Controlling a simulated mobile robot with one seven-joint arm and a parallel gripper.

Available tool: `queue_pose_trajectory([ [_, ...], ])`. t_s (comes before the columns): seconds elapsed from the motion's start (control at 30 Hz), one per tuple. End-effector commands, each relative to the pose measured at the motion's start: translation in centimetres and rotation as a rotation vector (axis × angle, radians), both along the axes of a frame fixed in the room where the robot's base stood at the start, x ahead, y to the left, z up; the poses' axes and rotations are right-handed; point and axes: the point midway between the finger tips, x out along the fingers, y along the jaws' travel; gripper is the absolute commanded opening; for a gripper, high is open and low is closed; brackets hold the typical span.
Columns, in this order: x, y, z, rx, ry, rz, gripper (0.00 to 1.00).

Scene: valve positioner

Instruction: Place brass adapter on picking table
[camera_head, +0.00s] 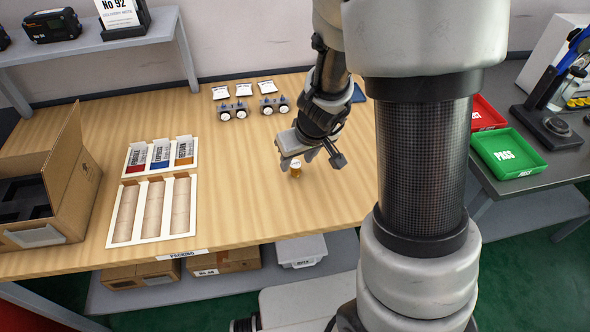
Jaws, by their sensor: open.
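A small brass-coloured piece with a pale top, which looks like the brass adapter (295,172), is upright on the wooden table (250,205). The table's front label seems to read PACKING, and no table marked as a picking table shows. My gripper (308,154) is open, pointing down just above and around the top of the brass piece. The gripper partly covers the piece, and I cannot tell whether its fingers touch it.
A cardboard box (78,180) and white-framed trays (153,208) stand on the left. A green PASS tray (508,154) and a red tray (486,114) lie on the right bench. The table's front middle is clear.

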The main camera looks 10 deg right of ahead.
Motion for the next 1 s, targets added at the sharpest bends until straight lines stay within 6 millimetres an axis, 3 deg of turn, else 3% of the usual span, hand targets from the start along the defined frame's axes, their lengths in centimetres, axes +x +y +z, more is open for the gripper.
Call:
queue_pose_trajectory([
  [0.03, 0.2, -0.1, -1.3, 0.000, 0.003, -0.002, 0.43],
  [0.2, 1.2, -0.1, -3.6, 0.000, 0.003, -0.001, 0.43],
  [0.57, 1.6, 0.1, -4.1, 0.000, 0.001, 0.000, 0.43],
  [0.8, 1.5, 0.0, -4.1, 0.000, 0.001, 0.000, 0.03],
  [1.0, 1.6, 0.1, -4.1, 0.000, 0.001, 0.000, 0.00],
])
